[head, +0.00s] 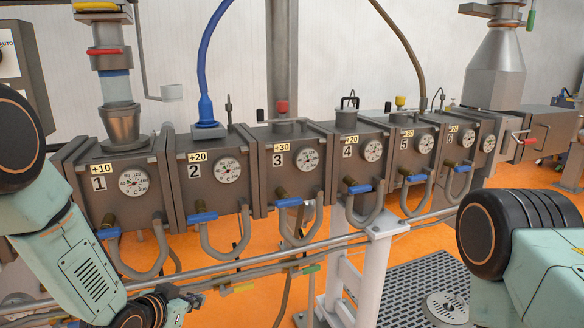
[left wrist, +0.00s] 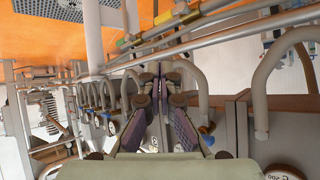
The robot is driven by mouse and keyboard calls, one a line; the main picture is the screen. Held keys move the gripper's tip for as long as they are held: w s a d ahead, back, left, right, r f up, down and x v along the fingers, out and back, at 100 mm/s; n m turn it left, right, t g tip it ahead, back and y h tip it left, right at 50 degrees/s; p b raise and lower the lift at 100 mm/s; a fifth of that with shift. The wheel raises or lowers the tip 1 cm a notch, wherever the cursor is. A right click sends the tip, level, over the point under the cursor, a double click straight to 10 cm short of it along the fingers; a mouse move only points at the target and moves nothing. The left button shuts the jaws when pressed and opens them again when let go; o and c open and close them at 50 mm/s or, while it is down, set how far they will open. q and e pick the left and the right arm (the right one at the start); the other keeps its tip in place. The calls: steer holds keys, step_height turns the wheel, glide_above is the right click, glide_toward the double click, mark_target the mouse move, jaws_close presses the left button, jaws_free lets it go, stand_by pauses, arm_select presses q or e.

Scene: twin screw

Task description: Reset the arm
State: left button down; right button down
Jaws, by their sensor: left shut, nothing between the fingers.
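My left arm comes in from the left side of the head view. Its dark gripper (head: 182,302) is low in the picture, in front of the pipes below the boxes, and partly cut off by the bottom edge. In the left wrist view its two fingers (left wrist: 160,72) meet at the tips, shut with nothing between them. The wrist view looks tilted, with the orange floor at the top. Part of my right arm shows at the right edge of the head view; its gripper is out of the picture.
A row of grey numbered boxes (head: 207,180) with dials and blue-handled valves (head: 202,218) stands ahead. A long grey rail (head: 270,262) runs before them, close to my left gripper. A white post (head: 372,275) stands right of centre, beside a dark floor grating (head: 415,285).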

arm_select(q)
steer(key=s+f+n+g+y, duration=0.1)
steer(key=s+f+g, duration=0.2)
steer(key=s, duration=1)
steer(key=s+a+f+n+g+y+b, duration=0.1)
steer(key=s+f+g, duration=0.3)
steer(key=s+f, duration=0.5)
steer(key=s+f+n+g+y+b, duration=0.1)
steer(key=s+f+n+g, duration=0.2)
steer(key=s, duration=1.5)
step_height(320, 180, down, 3)
steer(key=shift+a+f+g, duration=0.1)
steer(key=shift+a+g, duration=0.2)
steer(key=shift+s, duration=0.1)
